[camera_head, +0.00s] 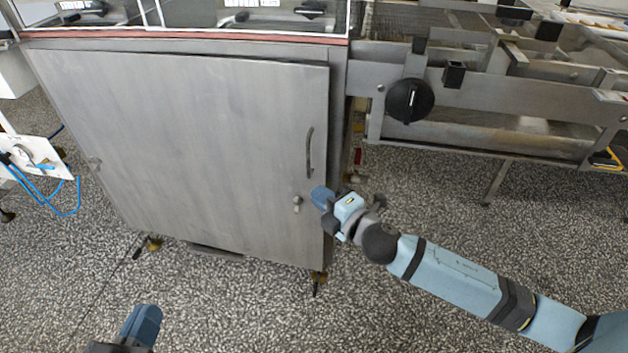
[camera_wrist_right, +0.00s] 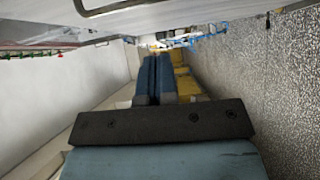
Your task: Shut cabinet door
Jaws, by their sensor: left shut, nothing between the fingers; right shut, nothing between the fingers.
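The cabinet door (camera_head: 190,145) is a large grey metal panel on the front of the cabinet. A dark band shows along its top edge; I cannot tell whether it is fully shut or slightly ajar. My right gripper (camera_head: 322,196) is shut and empty, at the door's lower right edge, below the handle; contact is unclear. Its blue fingers (camera_wrist_right: 155,78) show in the right wrist view. My left gripper (camera_head: 143,322) is shut and empty, low in front of the cabinet.
A conveyor frame with a black knob (camera_head: 409,100) stands right of the cabinet, above my right forearm. Blue hoses (camera_head: 60,195) hang from white equipment at the left. The speckled floor (camera_head: 240,305) in front of the cabinet is clear.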

